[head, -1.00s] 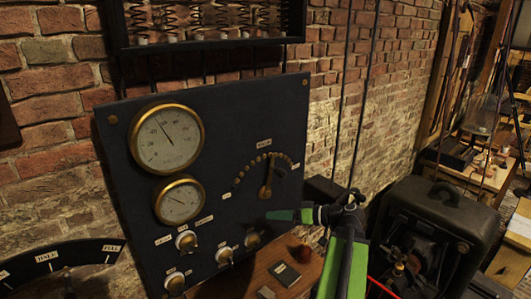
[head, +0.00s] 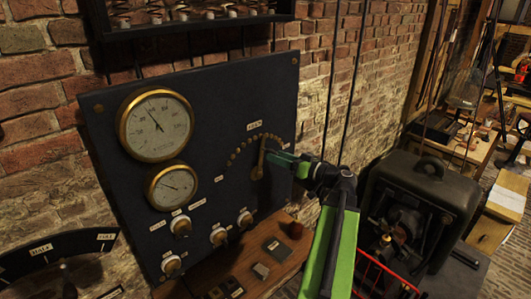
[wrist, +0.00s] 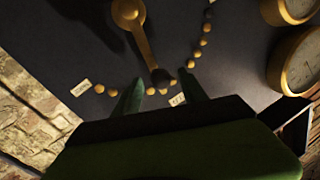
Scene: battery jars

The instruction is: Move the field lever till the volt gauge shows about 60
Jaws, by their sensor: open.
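The lever (head: 260,160) is a brass arm on the dark panel, pointing nearly straight up across an arc of brass studs. In the wrist view the lever (wrist: 143,42) has a dark knob at its end, which lies between my two fingertips. My gripper (wrist: 160,88) is open, with a green finger on either side of the knob; I cannot tell if either touches it. In the head view my gripper (head: 272,156) reaches in from the right. A large brass-rimmed gauge (head: 157,125) has its needle up and left of centre. A smaller gauge (head: 172,186) sits below. Their lettering is too small to read.
Several white-and-brass knobs (head: 181,226) sit low on the panel (head: 215,105). A wooden shelf (head: 215,277) with small items is below. A dark machine (head: 415,205) stands right of my arm. A curved scale (head: 60,250) is at the lower left.

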